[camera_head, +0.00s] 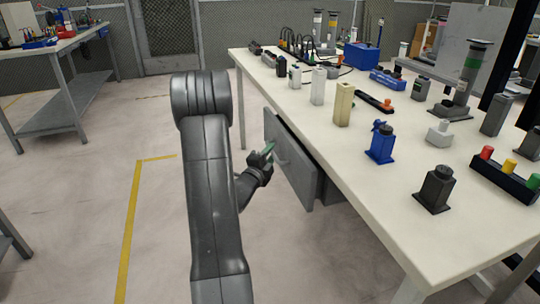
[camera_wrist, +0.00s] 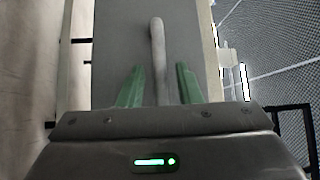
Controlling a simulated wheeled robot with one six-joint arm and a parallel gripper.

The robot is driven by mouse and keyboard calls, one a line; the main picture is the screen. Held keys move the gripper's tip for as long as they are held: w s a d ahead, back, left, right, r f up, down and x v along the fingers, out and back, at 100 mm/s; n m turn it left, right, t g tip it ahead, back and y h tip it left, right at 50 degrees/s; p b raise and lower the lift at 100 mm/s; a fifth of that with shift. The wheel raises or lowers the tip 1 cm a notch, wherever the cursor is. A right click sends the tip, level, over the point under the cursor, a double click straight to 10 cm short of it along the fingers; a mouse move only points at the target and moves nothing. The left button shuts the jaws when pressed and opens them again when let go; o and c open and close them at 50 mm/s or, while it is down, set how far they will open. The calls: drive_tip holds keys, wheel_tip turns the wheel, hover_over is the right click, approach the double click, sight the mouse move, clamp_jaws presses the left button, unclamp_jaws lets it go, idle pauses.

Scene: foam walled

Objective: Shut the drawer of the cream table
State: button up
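The cream table (camera_head: 395,210) runs along the right in the head view. Its grey drawer (camera_head: 304,185) hangs under the near edge and stands pulled out toward my arm. In the wrist view the drawer front (camera_wrist: 120,35) fills the middle, with a light bar handle (camera_wrist: 157,45) on it. My gripper (camera_head: 268,149) is at the drawer front. In the wrist view my gripper (camera_wrist: 159,85) is open, its green fingers on either side of the handle with gaps between. I cannot tell whether the fingertips touch the drawer front.
Another workbench (camera_head: 62,85) is at the far left. The floor left of my arm is clear, with a yellow line (camera_head: 130,225).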

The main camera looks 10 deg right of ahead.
sight(282, 151)
clamp_jaws()
drive_tip(key=shift+d+f, duration=0.1)
drive_tip(key=d+b, duration=0.2)
drive_tip(key=shift+d+f, duration=0.1)
drive_tip(key=shift+d, duration=0.2)
drive_tip(key=shift+w+d+b, duration=0.1)
drive_tip(key=shift+d+b, duration=0.25)
drive_tip(key=shift+r, duration=0.25)
drive_tip(key=shift+o, duration=0.8)
unclamp_jaws()
drive_tip(key=shift+d, duration=0.15)
